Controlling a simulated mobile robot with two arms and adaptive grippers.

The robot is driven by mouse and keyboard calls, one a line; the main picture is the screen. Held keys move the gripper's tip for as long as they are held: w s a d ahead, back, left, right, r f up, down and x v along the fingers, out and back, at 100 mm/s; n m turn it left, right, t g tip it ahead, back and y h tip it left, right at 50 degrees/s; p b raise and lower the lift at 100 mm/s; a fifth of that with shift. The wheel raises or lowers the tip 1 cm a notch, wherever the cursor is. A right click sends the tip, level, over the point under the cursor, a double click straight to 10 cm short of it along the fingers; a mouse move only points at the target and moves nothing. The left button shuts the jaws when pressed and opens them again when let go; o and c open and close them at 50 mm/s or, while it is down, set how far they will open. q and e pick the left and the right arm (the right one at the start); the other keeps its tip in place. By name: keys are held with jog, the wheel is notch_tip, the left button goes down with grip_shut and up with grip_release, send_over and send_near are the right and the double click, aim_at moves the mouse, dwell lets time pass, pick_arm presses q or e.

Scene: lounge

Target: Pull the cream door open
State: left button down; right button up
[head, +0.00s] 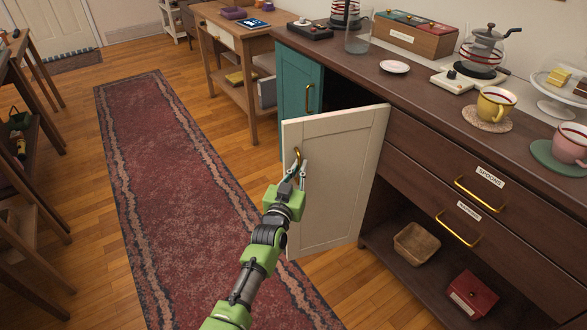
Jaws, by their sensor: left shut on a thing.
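The cream door (345,170) of the dark wooden cabinet stands swung out from the cabinet front, with a dark gap behind it. Its brass handle (297,154) is at the upper left of the panel. My left gripper (299,172) is shut at this handle, and its fingers hide the handle's lower part. My right gripper is not in view.
A teal door (297,88) with its own brass handle is left of the cream door. Drawers with brass pulls (481,194) are to the right, above an open shelf with a basket (417,243) and a red box (472,294). The runner rug (185,200) leaves clear floor at left.

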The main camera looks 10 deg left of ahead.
pick_arm(q)
jog(key=shift+s+y, duration=0.15)
jog(key=shift+y, duration=0.15)
jog(key=shift+a, duration=0.1)
jog(key=c, duration=2.5)
grip_release()
jog(key=shift+s, duration=0.15)
jog(key=s+a, duration=0.1)
jog(key=s, duration=1)
jog(key=shift+s, duration=0.4)
